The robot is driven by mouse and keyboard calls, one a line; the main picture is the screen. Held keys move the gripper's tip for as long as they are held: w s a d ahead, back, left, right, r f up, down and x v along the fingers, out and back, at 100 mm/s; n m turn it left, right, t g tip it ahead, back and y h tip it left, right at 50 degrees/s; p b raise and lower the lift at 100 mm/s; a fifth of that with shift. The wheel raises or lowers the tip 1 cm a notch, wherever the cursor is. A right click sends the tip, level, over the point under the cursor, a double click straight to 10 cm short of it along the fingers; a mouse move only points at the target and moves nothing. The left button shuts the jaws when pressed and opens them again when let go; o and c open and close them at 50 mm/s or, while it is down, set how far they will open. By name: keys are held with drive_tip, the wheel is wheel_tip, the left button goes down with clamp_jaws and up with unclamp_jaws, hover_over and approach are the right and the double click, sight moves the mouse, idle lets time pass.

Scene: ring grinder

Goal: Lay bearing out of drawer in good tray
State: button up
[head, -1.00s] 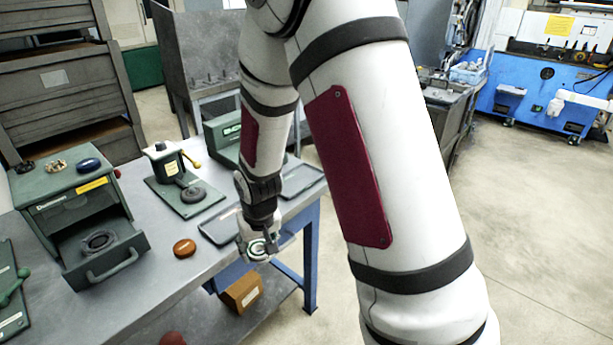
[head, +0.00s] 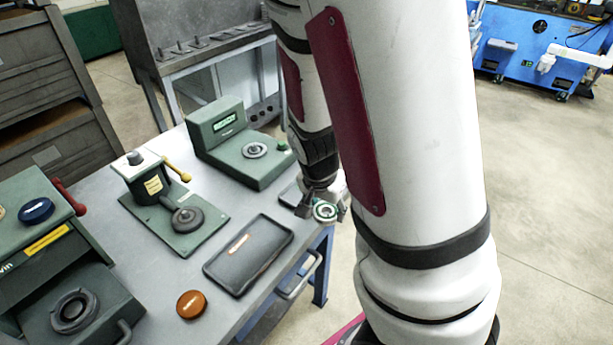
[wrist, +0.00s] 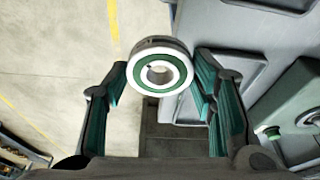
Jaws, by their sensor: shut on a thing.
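My gripper (head: 322,207) is shut on a bearing (head: 325,211), a pale ring with a green band, held past the table's right edge. In the wrist view the bearing (wrist: 158,72) sits between the fingertips of my gripper (wrist: 161,82), its face towards the camera. A dark tray (head: 236,272) with an orange label lies empty on the table, left of my gripper. I cannot read which tray is the good one.
A green press-like fixture (head: 170,205) and a green box with a display (head: 235,145) stand at the back of the table. An orange-brown disc (head: 191,304) lies between drawer and tray.

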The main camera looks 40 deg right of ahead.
drive_tip(key=w+d, duration=0.2)
drive_tip(key=w, duration=0.2)
drive_tip(key=w+d+f, duration=0.1)
drive_tip(key=w+d, duration=0.1)
drive_tip(key=w, duration=0.3)
drive_tip(key=w+d+b, duration=0.1)
drive_tip(key=w+d, duration=0.1)
drive_tip(key=w, duration=0.2)
drive_tip(key=shift+w+d+f, duration=0.2)
drive_tip(key=shift+w+d, duration=0.15)
drive_tip(key=shift+f, duration=1.75)
drive_tip(key=o, duration=1.1)
drive_tip(key=shift+f, duration=0.15)
drive_tip(key=shift+c, duration=0.2)
drive_tip(key=v, duration=1.3)
drive_tip(key=s+a+r+n+t+y, duration=0.2)
drive_tip(key=s+a+r+n, duration=0.4)
drive_tip(key=s+a+r, duration=0.35)
drive_tip(key=s+a+r+n, duration=0.3)
drive_tip(key=s, duration=0.3)
drive_tip(key=s+a+r+n+t, duration=0.1)
drive_tip(key=s+a+r+n, duration=0.2)
drive_tip(key=s, duration=0.3)
drive_tip(key=shift+a+r+n+t+y, duration=0.2)
drive_tip(key=shift+a+n+t+y, duration=0.1)
drive_tip(key=shift+a+n+y, duration=0.1)
